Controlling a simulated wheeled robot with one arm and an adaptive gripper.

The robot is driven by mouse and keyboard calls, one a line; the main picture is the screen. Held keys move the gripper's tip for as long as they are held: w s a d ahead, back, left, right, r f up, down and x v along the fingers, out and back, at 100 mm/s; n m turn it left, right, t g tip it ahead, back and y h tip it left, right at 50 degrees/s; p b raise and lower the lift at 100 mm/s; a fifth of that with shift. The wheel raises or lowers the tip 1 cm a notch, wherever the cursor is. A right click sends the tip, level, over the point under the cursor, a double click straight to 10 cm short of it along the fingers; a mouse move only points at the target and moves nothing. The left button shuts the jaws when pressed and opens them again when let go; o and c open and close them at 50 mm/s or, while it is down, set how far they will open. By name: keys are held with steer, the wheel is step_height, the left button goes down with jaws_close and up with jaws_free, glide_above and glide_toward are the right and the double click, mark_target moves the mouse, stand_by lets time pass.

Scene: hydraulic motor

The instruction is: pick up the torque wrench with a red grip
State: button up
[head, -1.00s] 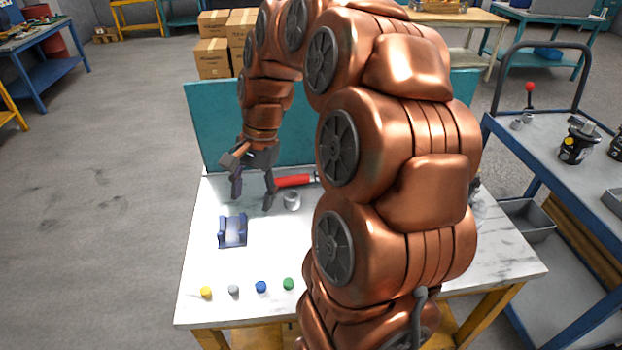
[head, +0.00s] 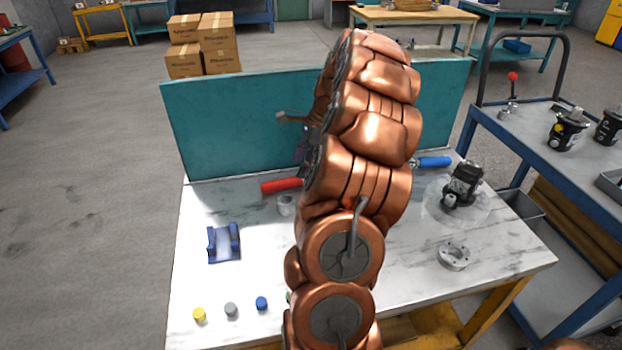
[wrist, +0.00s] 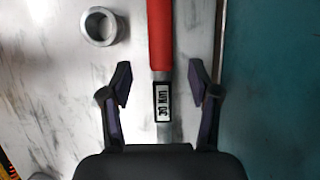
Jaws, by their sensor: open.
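The torque wrench with a red grip (head: 282,185) lies on the white marble-look tabletop, close to the teal back panel. In the head view my arm hides the rest of it. In the wrist view its red grip (wrist: 160,35) runs up out of the picture, with a labelled grey section (wrist: 162,103) below. My gripper (wrist: 158,82) is open, with one finger on each side of the wrench and clear space between. The fingers do not touch it. In the head view my gripper is mostly hidden behind my arm.
A grey metal ring (wrist: 99,26) lies left of the wrench. The teal panel (head: 230,125) stands along the table's back edge. A blue-handled tool (head: 432,162), a black motor (head: 463,185), a flange (head: 453,256) and a blue cradle (head: 223,243) are also on the table.

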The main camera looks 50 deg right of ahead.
mark_target(292, 178)
steer(key=shift+p+x, duration=0.45)
steer(key=shift+x, duration=2.7)
steer(key=shift+w+a+r, duration=0.1)
steer(key=shift+w, duration=0.05)
jaws_close()
